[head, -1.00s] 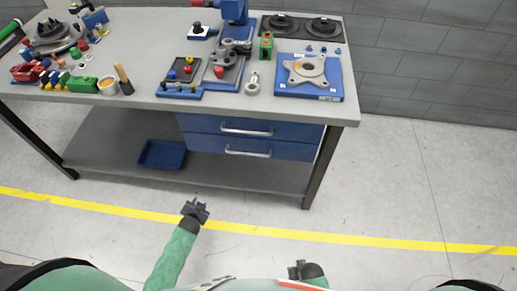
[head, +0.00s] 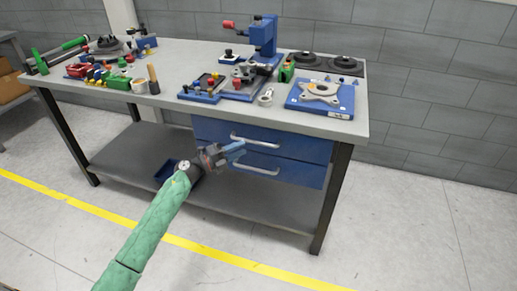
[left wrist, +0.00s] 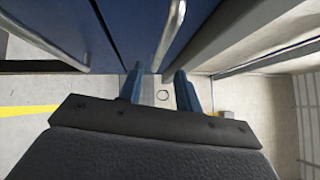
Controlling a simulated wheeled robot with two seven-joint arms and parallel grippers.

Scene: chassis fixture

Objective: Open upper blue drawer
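The upper blue drawer (head: 215,129) is under the workbench top, its front level with the drawer below. Its silver bar handle (head: 262,143) also shows in the left wrist view (left wrist: 169,35). My left gripper (head: 238,150) is in front of the drawers at the left end of the upper handle. In the left wrist view its two blue fingers (left wrist: 158,84) are apart, and the handle's near end shows between and beyond their tips. I cannot tell whether they touch it. My right gripper is out of view.
The lower blue drawer (head: 305,172) and its handle (head: 252,168) are just below. A blue bin (head: 165,172) sits on the lower shelf (head: 120,157), partly hidden by my left arm. Parts and fixtures crowd the tabletop (head: 225,108). The bench leg (head: 330,205) stands right of the drawers.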

